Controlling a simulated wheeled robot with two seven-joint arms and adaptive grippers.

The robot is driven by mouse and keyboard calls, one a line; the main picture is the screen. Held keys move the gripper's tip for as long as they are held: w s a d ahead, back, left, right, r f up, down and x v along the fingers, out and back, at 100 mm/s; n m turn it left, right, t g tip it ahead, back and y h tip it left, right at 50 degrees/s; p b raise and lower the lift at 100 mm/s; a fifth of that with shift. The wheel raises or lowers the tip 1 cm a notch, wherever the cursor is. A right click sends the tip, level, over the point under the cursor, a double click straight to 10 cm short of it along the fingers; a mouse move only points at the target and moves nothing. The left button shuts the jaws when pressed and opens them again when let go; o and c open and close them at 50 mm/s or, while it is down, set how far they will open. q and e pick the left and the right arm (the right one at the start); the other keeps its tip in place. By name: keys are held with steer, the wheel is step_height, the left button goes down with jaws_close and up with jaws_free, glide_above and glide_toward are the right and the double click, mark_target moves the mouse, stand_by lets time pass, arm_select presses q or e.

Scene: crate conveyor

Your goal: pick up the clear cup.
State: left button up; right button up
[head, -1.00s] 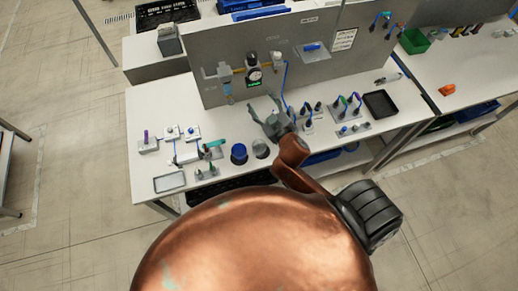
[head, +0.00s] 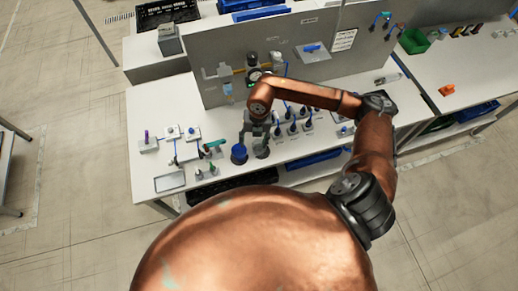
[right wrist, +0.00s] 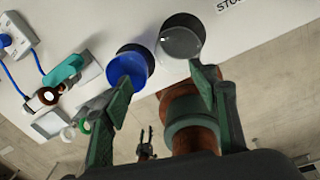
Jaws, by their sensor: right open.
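The clear cup (head: 262,153) stands on the white bench near its front edge, just right of the blue cup (head: 239,153). My right gripper (head: 254,143) is open and empty above the two cups, and partly hides the clear cup in the head view. In the right wrist view the clear cup (right wrist: 182,40) shows its round rim beyond my right-hand finger, whose tip overlaps the cup's lower edge. The left-hand fingertip overlaps the blue cup (right wrist: 133,66). I cannot tell whether either finger touches a cup.
Left of the cups are small fixtures and a teal piece (head: 213,145), with a shallow grey tray (head: 169,181) at the front left. A grey upright panel (head: 222,60) with a gauge stands behind. Cabled fixtures stand right of the cups.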

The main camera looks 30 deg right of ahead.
mark_target(259, 147)
steer(key=d+f, duration=0.1)
steer(key=d+h, duration=0.1)
steer(key=shift+w+d+f, duration=0.15)
steer(key=shift+d+f, duration=0.2)
steer(key=shift+d, duration=0.05)
step_height(259, 147, down, 5)
steer(key=shift+w+f+p, duration=0.1)
steer(key=shift+p, duration=0.75)
steer(key=shift+f, duration=0.4)
steer(key=c, duration=0.8)
